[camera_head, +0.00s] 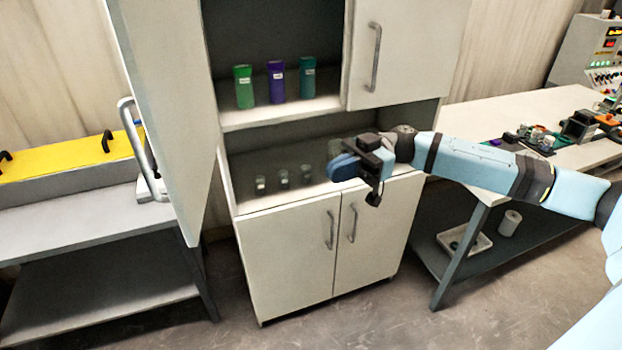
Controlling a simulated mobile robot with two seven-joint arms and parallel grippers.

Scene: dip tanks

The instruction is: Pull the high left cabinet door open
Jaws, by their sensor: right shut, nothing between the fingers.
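The high left cabinet door (180,110) stands swung wide open to the left, its edge toward me. Its grey bar handle (137,140) is on the far left side of the panel, away from my gripper. The upper left compartment of the white cabinet (230,200) is open to view. My right gripper (358,177) is shut and empty, in front of the middle open shelf and to the right of the open door, well apart from the handle. My left gripper is not in view.
Green, purple and teal bottles (277,82) stand on the upper shelf; small jars (283,178) stand below. The high right door (410,50) and both lower doors (290,255) are shut. A bench with a yellow lid (70,157) is left, a cluttered table (530,110) right.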

